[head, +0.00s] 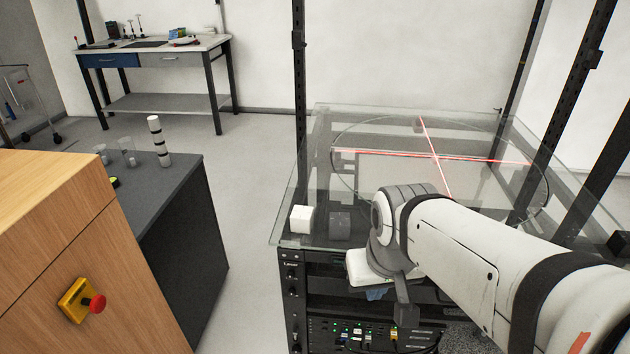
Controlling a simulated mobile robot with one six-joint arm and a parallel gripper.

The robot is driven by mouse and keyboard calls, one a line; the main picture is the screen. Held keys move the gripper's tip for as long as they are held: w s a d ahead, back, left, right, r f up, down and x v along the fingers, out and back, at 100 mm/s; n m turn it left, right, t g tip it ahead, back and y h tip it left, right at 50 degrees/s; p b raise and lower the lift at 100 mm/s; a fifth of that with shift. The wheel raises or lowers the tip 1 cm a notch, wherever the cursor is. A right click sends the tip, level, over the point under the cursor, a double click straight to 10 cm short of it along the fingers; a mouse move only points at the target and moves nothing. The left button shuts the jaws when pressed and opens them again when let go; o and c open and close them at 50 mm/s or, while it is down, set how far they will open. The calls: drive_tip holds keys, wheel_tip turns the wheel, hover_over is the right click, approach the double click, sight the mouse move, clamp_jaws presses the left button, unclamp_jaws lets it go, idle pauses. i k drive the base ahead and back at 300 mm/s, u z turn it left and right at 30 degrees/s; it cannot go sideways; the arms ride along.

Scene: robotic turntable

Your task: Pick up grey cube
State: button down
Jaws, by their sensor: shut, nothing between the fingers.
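The grey cube (340,224) sits on the glass tabletop (290,222) near its front left edge. It is dark grey and stands just right of a white cube, with a small gap between them. My arm reaches in from the right. Its wrist is to the right of the grey cube and in front of part of the glass. My gripper (405,312) shows as a dark end hanging below the wrist, in front of the rack, lower and to the right of the cube. It is shut and empty, apart from the cube. Its fingers are hard to make out.
A white cube (301,219) stands close left of the grey cube. Red laser lines (434,157) cross on the round turntable behind. Dark frame posts (299,100) rise around the glass. A grey-topped bench (170,200) stands left, with clear floor between.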

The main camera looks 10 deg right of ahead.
sight(340, 222)
drive_tip(key=z, duration=2.55)
drive_tip(key=k, duration=1.2)
drive_tip(key=u, duration=0.95)
drive_tip(key=i, duration=1)
drive_tip(key=u, duration=0.05)
